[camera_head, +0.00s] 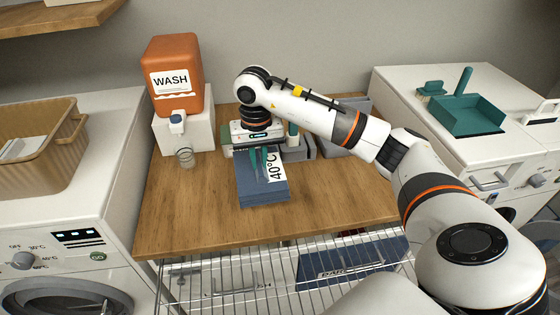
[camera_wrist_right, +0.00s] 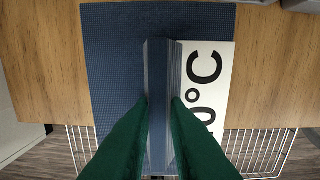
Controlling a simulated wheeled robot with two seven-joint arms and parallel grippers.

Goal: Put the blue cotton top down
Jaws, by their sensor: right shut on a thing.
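The blue cotton top (camera_head: 262,190) is a flat, folded dark blue block with a white "40°C" label. It is over the middle of the wooden counter (camera_head: 340,195). My right gripper (camera_head: 262,160) points down with its green fingers shut on it. In the right wrist view the fingers (camera_wrist_right: 160,105) pinch a raised ridge on the blue top (camera_wrist_right: 115,60). I cannot tell whether its underside touches the counter. My left gripper is not in view.
An orange WASH dispenser (camera_head: 178,78) stands on a white block at back left, with a small glass (camera_head: 185,157) before it. Grey bins (camera_head: 345,140) stand behind. Washing machines flank the counter. A wire basket (camera_head: 270,275) below holds a dark blue, labelled thing (camera_head: 350,260). Counter is bare to both sides.

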